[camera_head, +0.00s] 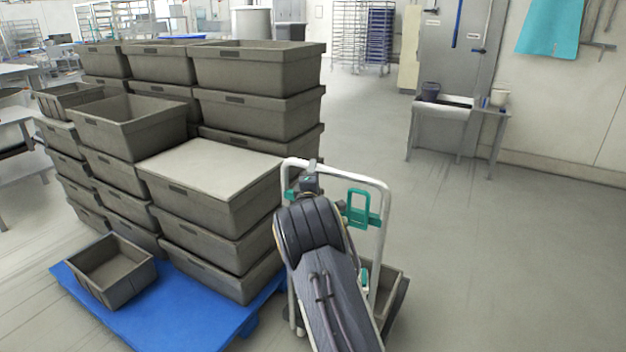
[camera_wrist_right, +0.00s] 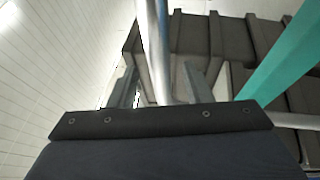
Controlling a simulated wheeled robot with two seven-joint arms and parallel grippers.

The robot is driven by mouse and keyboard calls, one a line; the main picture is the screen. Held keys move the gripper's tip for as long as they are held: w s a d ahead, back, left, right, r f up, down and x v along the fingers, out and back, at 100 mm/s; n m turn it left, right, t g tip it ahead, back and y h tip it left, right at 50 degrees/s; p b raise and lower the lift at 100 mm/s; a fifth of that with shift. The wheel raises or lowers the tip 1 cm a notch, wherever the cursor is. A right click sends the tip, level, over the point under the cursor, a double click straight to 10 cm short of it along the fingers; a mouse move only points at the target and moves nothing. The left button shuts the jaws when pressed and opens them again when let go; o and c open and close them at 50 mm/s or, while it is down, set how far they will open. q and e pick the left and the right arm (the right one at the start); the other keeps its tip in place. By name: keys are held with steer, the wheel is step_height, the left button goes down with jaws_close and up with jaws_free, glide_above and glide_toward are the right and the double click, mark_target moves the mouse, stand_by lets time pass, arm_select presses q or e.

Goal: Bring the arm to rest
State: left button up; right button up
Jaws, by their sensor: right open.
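My right arm (camera_head: 325,270) reaches up from the bottom of the head view, over a white-framed trolley with teal parts. My right gripper (camera_head: 311,177) is at the trolley's white top bar (camera_head: 345,176), largely hidden behind the wrist. In the right wrist view the gripper (camera_wrist_right: 158,85) is open. A pale tube of the frame (camera_wrist_right: 153,45) runs between its fingers in the picture; I cannot tell whether they touch it. A teal part (camera_wrist_right: 285,60) crosses at the right. My left gripper is not in view.
Stacked grey crates (camera_head: 215,165) stand on a blue pallet (camera_head: 185,315) to the left, close to the trolley. A small open crate (camera_head: 110,270) sits at the pallet's front corner. A side table (camera_head: 458,105) stands by the wall. The floor at right is clear.

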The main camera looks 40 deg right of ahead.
steer(key=shift+v, duration=0.85)
